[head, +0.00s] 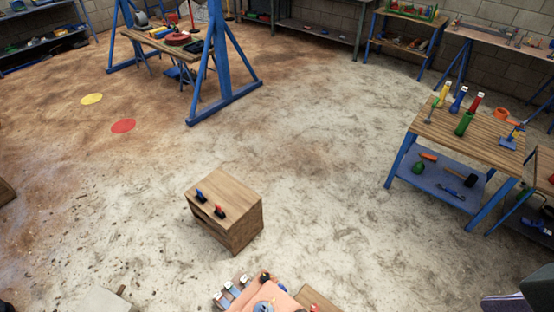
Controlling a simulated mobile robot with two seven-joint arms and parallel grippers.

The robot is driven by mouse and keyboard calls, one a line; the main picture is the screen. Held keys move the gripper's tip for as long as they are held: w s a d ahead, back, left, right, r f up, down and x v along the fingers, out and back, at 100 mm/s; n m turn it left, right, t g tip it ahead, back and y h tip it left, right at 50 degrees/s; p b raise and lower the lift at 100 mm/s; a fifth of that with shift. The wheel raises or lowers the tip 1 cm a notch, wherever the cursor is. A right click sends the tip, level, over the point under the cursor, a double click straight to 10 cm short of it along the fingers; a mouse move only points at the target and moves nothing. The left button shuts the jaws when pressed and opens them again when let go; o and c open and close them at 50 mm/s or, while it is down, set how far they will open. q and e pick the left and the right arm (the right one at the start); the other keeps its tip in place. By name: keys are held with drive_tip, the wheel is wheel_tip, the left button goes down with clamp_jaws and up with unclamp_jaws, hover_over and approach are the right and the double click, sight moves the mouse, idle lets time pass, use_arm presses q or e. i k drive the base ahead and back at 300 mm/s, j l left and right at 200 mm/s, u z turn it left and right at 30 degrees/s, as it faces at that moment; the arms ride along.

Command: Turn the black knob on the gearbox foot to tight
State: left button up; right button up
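I cannot make out a gearbox foot or its black knob for certain. At the bottom edge an orange-pink machine part (284,297) is cut off by the frame. A small dark piece (265,277) shows at its top, too small to identify or to tell how it is turned. Several small white-topped parts (232,289) stand in a row just left of it. Neither of my grippers shows in the head view.
A wooden box (236,222) with blue and red handled items on top stands mid-floor. A workbench (477,140) with bottles and tools stands at right. A blue gantry frame (222,95) is at back left. A grey block (103,300) is at bottom left. Open floor lies between.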

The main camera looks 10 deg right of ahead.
sight(265, 276)
drive_tip(key=k+z, duration=0.1)
drive_tip(key=k, duration=1.45)
drive_tip(key=k+j, duration=0.1)
drive_tip(key=j, duration=0.3)
drive_tip(key=k+j, duration=0.15)
drive_tip(key=j, duration=0.2)
drive_tip(key=j+z, duration=0.3)
drive_tip(key=j, duration=0.25)
drive_tip(key=j+z, duration=0.25)
drive_tip(key=j, duration=0.35)
drive_tip(key=i+l+u, duration=0.1)
drive_tip(key=i+l, duration=0.15)
drive_tip(key=i+l+u, duration=0.15)
drive_tip(key=l, duration=0.3)
drive_tip(key=i+l+u, duration=0.1)
drive_tip(key=i+l, duration=0.25)
drive_tip(key=i+l+u, duration=0.1)
drive_tip(key=l, duration=0.35)
drive_tip(key=j+z, duration=0.5)
drive_tip(key=j, duration=0.8)
drive_tip(key=i+l+u, duration=1.25)
drive_tip(key=l, duration=0.25)
drive_tip(key=k+j, duration=0.05)
drive_tip(key=k, duration=0.05)
